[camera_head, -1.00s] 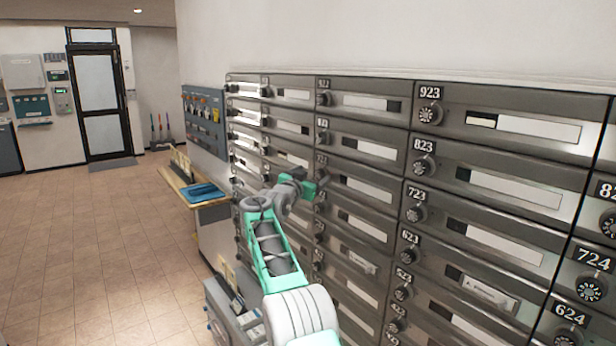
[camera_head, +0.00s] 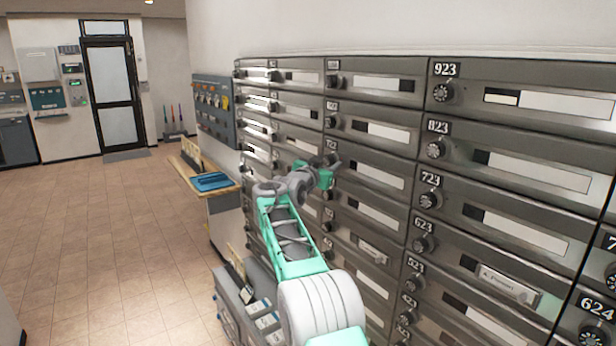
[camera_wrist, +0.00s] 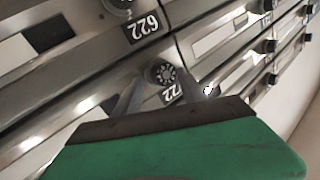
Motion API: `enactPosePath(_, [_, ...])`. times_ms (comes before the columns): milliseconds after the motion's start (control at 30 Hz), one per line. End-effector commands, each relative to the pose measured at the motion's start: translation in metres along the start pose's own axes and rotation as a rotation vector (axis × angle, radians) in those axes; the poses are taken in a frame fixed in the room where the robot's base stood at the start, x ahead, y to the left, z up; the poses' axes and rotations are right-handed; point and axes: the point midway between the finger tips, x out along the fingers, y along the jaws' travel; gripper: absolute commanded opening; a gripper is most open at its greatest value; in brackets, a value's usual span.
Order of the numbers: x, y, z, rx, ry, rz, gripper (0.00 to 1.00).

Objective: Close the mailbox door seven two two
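The mailbox door 722 (camera_head: 360,170) is in the second column of the wall of mailboxes, its number partly behind my gripper (camera_head: 328,174) in the head view. It looks about flush with its neighbours; I cannot tell whether it stands slightly ajar. In the wrist view its label (camera_wrist: 172,93) appears upside down and partly covered, beside its round dial knob (camera_wrist: 162,73). My gripper (camera_wrist: 158,88) has its two grey fingers apart, one on each side of the knob in the picture. I cannot tell whether they touch it.
Door 622 (camera_wrist: 143,28) is beside it in the wrist view. Door 723 (camera_head: 510,225) is to the right in the head view. A wooden ledge with a blue tray (camera_head: 211,182) juts out left of the mailboxes. The tiled floor (camera_head: 110,230) is clear at left.

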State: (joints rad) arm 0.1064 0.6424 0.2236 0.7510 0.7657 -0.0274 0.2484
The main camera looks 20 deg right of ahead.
Motion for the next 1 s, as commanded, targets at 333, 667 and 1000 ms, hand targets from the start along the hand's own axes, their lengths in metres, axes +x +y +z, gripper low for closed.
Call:
enactPosePath(333, [-0.078, -0.033, 0.005, -0.029, 0.007, -0.005, 0.66])
enactPosePath(667, [-0.077, -0.032, 0.005, -0.033, 0.006, -0.002, 0.66])
enactPosePath(1000, [-0.113, -0.033, 0.197, -0.336, -0.533, -0.105, 0.66])
